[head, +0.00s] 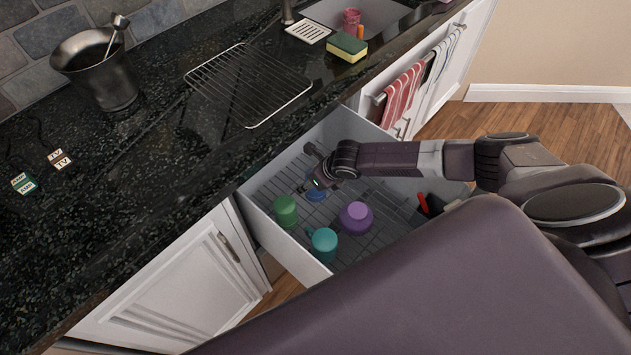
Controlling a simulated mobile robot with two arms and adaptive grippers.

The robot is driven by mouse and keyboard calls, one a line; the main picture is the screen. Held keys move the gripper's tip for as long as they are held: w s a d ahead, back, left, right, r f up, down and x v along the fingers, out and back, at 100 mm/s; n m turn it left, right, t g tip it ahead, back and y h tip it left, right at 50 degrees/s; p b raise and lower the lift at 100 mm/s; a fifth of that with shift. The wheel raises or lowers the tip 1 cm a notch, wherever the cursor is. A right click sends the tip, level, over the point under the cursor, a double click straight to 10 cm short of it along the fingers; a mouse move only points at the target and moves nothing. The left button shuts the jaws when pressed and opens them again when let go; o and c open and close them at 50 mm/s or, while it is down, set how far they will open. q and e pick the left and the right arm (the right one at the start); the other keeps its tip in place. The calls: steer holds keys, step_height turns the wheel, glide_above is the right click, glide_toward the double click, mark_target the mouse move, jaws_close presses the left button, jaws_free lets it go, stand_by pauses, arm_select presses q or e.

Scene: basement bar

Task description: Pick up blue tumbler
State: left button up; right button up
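A blue tumbler (316,193) is in the open drawer, partly hidden below my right gripper. My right gripper (311,168) reaches into the drawer from the right, at the tumbler's upper side. Its fingers are small and dark here, so I cannot tell whether they are open, shut or touching the tumbler. My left gripper is out of view.
The open drawer (285,245) also holds a green cup (285,211), a teal cup (324,244), a purple rounded item (355,217) and a red-handled item (423,203). The dark countertop (150,200) overhangs behind it, with a wire rack (248,82) near its edge.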

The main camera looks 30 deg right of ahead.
steer(key=shift+w+r, duration=0.1)
steer(key=shift+r, duration=0.05)
steer(key=shift+r, duration=0.25)
steer(key=shift+s+r, duration=0.2)
steer(key=shift+s, duration=0.1)
steer(key=s, duration=0.7)
steer(key=shift+s+b, duration=0.35)
step_height(320, 180, up, 14)
steer(key=p, duration=0.1)
steer(key=shift+w+f, duration=0.1)
